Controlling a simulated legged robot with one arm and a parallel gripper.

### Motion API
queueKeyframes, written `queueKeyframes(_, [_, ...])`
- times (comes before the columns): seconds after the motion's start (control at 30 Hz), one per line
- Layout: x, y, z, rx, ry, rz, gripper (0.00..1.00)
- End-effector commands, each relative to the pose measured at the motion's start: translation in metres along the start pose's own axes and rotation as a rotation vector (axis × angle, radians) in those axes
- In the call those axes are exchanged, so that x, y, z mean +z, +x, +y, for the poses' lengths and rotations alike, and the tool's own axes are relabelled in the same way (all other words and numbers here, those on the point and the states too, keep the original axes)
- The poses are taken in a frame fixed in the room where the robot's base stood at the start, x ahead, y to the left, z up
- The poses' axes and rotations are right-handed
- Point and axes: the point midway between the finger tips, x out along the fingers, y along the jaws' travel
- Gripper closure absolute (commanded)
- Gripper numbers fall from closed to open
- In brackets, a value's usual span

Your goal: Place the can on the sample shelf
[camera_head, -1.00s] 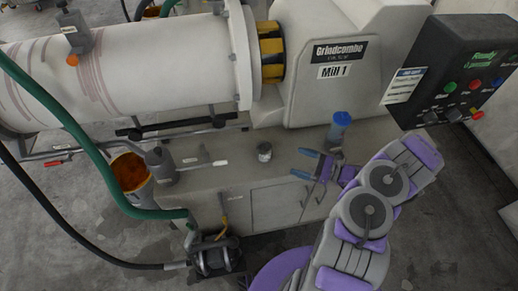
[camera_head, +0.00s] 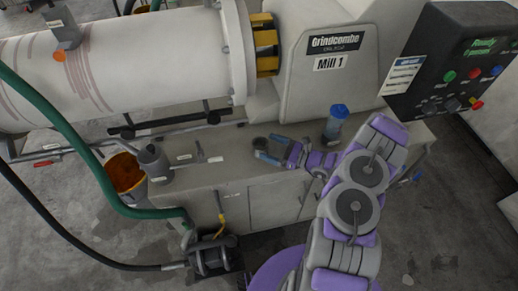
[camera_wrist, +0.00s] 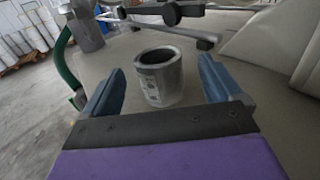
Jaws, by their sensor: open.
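The can (camera_head: 259,144) is a small grey metal can with an open, dark top and a pale label. It stands upright on the grey bench top (camera_head: 236,170) below the mill. In the wrist view the can (camera_wrist: 160,82) stands between my two blue fingers, with space showing on both sides. My gripper (camera_head: 264,149) is open and low over the bench, its fingertips at the can. In the wrist view my gripper (camera_wrist: 162,68) shows the bench surface around the can. I cannot make out a sample shelf in these frames.
A grey jug (camera_head: 153,162) and a valve handle are at the bench's left. The mill drum (camera_head: 120,65) is behind, a control panel (camera_head: 460,75) at right. A green hose (camera_head: 75,140) hangs left.

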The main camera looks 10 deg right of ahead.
Motion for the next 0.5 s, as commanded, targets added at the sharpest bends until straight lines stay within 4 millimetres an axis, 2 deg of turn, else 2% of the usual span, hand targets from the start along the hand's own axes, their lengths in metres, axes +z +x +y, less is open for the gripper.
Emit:
queueKeyframes(0.33, [0.002, 0.047, 0.006, 0.005, -0.004, 0.004, 0.08])
queueKeyframes(0.5, [0.003, 0.055, 0.006, 0.002, -0.003, 0.003, 0.08])
